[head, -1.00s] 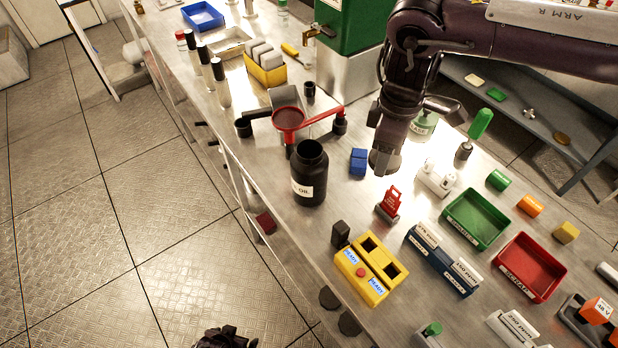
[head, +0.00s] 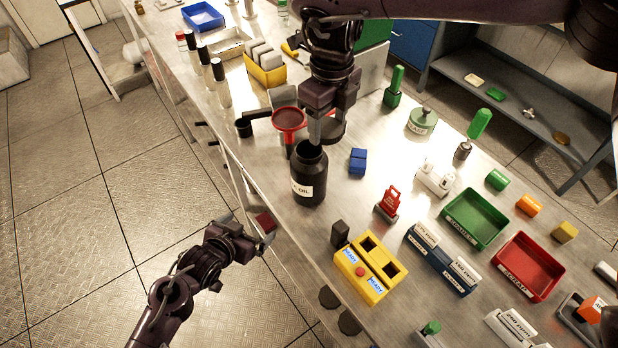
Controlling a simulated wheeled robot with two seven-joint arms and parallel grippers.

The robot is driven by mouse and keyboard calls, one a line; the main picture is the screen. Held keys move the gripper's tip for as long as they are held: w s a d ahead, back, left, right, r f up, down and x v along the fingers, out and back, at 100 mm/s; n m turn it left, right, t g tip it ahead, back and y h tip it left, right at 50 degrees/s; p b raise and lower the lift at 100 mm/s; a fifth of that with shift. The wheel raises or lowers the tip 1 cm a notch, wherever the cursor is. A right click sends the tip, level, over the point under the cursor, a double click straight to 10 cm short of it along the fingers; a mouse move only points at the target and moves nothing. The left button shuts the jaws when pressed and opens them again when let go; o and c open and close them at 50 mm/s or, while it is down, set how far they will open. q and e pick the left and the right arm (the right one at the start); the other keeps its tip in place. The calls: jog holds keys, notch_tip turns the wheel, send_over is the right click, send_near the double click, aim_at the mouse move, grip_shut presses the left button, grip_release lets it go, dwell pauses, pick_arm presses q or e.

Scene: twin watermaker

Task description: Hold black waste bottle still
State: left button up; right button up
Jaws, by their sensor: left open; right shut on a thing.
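The black waste bottle (head: 309,180) stands upright near the table's front edge, open mouth up, with a white label partly reading OIL. My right gripper (head: 324,132) comes down from above, just behind the bottle's mouth. It is shut at the red arm (head: 303,127) beside the red funnel (head: 289,119); its fingers hide the arm's far end, so the exact hold is unclear. My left gripper (head: 262,232) is open, low and left of the bottle, off the table's front side and apart from the bottle. A dark red block (head: 265,221) shows at its fingertips; whether they touch is unclear.
A yellow box (head: 371,268) with two square openings and a small black block (head: 340,234) stand right of the bottle. Open floor (head: 90,220) lies left of the table.

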pick_arm(q)
notch_tip(320, 180, up, 7)
jog(key=w+d+m+t+h, duration=0.2)
jog(key=d+h, duration=0.1)
pick_arm(e)
jog(key=n, duration=0.2)
jog(key=a+n, duration=0.1)
jog(key=n, duration=0.1)
jog(key=a+r+n, duration=0.1)
jog(key=shift+w+n, duration=0.25)
jog(key=shift+n, duration=0.15)
jog(key=n, duration=0.2)
jog(key=a+n, duration=0.1)
jog(key=shift+w+a+r+n, duration=0.1)
jog(key=shift+w+r+n, duration=0.05)
jog(key=shift+w+n, duration=0.15)
pick_arm(q)
jog(key=m+h, duration=0.3)
jog(key=h, duration=0.4)
send_near(310, 165)
notch_tip(310, 165, down, 4)
jog(key=w+a, duration=0.1)
jog(key=shift+w+a+r, duration=0.1)
jog(key=shift+w+a, duration=0.05)
jog(key=shift+w, duration=0.05)
pick_arm(e)
jog(key=shift+s+r+n, duration=0.1)
jog(key=shift+n, duration=0.2)
